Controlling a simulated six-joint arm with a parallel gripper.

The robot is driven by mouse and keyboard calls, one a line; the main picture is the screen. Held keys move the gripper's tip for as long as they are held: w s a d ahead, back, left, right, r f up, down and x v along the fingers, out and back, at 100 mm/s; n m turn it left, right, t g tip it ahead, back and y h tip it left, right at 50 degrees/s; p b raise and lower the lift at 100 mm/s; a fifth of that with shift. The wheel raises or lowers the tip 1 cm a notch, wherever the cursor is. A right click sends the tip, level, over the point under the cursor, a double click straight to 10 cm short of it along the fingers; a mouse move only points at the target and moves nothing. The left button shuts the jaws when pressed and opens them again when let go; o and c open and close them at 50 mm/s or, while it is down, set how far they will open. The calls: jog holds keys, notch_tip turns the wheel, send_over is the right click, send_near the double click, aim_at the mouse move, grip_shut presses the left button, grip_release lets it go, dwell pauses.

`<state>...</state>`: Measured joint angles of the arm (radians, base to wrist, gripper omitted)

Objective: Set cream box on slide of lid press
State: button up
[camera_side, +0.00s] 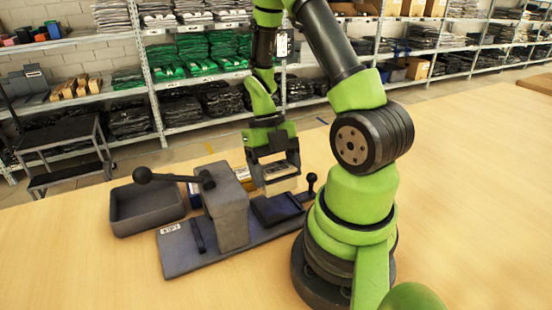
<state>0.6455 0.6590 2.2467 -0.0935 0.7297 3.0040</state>
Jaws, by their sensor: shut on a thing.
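My gripper (277,168) points down and is shut on the cream box (280,187). The box is held over the right part of the lid press, and its upper part is hidden by the gripper. The lid press (228,215) has a grey upright block with a dark lever ending in a ball knob at the left. Its dark slide (273,211) lies on the grey base plate, right of the block, with a small knob at its right end. The box appears close above the slide; whether they touch I cannot tell.
An empty grey open tray (148,226) stands left of the press. Something blue and yellow (236,178) shows partly behind the press block. The wooden table (474,200) is clear on the right. Shelves of folded garments stand behind, with a dark cart at the left.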

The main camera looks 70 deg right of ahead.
aim_at(274, 181)
jog(key=shift+f, duration=2.7)
jog(key=o, duration=1)
jog(key=v, duration=1)
